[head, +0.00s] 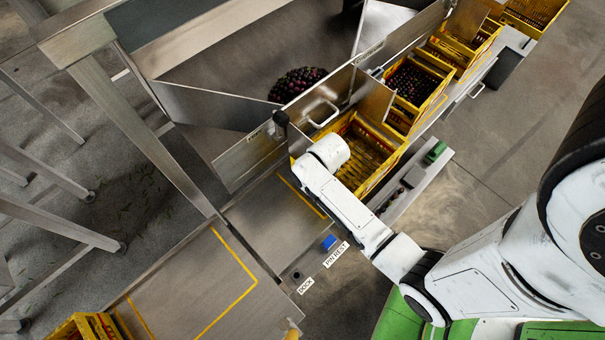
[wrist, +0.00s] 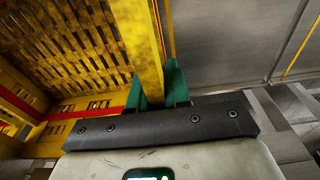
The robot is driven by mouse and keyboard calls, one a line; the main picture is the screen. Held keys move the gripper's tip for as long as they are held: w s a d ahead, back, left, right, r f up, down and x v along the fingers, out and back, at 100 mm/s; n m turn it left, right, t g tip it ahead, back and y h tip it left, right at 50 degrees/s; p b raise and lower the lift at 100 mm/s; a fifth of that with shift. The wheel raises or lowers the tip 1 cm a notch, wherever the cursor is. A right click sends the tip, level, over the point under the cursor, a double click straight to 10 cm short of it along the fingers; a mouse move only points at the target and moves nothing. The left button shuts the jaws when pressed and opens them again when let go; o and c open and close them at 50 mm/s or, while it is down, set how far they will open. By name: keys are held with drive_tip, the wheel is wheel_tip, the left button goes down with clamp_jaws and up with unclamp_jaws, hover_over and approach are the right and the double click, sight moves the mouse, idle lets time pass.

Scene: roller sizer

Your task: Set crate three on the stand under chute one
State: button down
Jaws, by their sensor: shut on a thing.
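An empty yellow slatted crate (head: 371,151) stands under the metal chute wall in the head view, at the near end of a row of crates. I see no number on it. In the wrist view, its yellow slatted floor (wrist: 85,40) fills the upper left. My gripper (wrist: 157,92) has green fingers on either side of a yellow crate wall (wrist: 150,50) and is shut on it. In the head view my white wrist covers the gripper and the crate's near left corner. Chute and stand numbers are not readable.
Crates with dark fruit (head: 413,82) stand behind in the row. A dark fruit pile (head: 297,84) lies in the metal trough. A yellow-outlined metal plate (head: 190,290) is bare at lower left, with another yellow crate (head: 82,327) below it. A blue block (head: 328,242) sits by the PIN REST label.

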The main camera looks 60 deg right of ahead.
drive_tip(key=w, duration=0.2)
drive_tip(key=w+d, duration=0.1)
drive_tip(key=w, duration=0.2)
drive_tip(key=shift+w+d+b, duration=0.35)
drive_tip(key=shift+b, duration=0.05)
drive_tip(key=shift+w+d+f+b, duration=0.1)
drive_tip(key=shift+f+b, duration=0.1)
drive_tip(key=shift+f, duration=0.35)
drive_tip(key=shift+w+a+f+b, duration=0.1)
drive_tip(key=shift+f+b, duration=0.15)
drive_tip(key=shift+f, duration=0.35)
drive_tip(key=shift+w+d+f+b, duration=0.1)
drive_tip(key=shift+f+b, duration=0.1)
drive_tip(key=shift+f, duration=0.45)
drive_tip(key=c, duration=1.1)
unclamp_jaws()
